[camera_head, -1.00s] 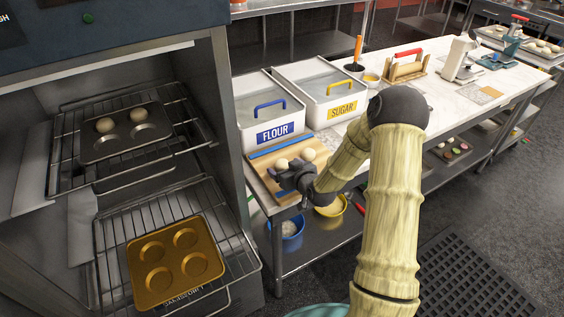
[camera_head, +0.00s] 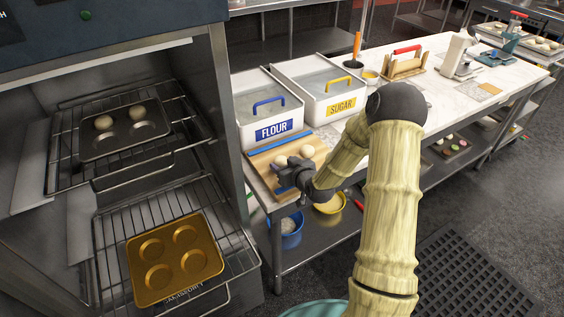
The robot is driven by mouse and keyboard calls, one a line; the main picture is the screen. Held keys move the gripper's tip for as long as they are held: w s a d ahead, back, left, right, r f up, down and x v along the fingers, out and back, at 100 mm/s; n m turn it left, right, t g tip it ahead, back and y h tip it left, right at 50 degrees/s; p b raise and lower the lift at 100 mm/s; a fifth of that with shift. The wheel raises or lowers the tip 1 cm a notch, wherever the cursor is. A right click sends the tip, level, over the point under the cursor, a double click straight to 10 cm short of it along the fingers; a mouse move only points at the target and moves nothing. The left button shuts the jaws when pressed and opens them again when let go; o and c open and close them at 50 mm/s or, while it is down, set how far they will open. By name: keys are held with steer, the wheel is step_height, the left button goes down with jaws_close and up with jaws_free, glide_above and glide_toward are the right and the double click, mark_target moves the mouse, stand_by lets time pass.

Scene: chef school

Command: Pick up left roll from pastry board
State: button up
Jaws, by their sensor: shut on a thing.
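The wooden pastry board (camera_head: 262,172) lies at the left end of the marble counter, with a blue strip along its back edge. Two pale round rolls show at the board: the left roll (camera_head: 281,161) and the right roll (camera_head: 307,151). My dark gripper (camera_head: 284,169) is over the front of the board, shut on the left roll. Its fingers hide the lower front of that roll. I cannot tell whether the roll still touches the board.
Flour (camera_head: 272,131) and sugar (camera_head: 341,106) bins stand right behind the board. The oven at left holds a dark tray (camera_head: 128,144) with two rolls and a golden tray (camera_head: 176,262) below. Blue (camera_head: 291,232) and yellow (camera_head: 328,207) bowls sit on the lower shelf.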

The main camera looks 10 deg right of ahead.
mark_target(285, 162)
steer(key=shift+r, duration=0.1)
step_height(285, 162, up, 10)
steer(key=shift+f+b, duration=0.1)
steer(key=shift+b, duration=0.3)
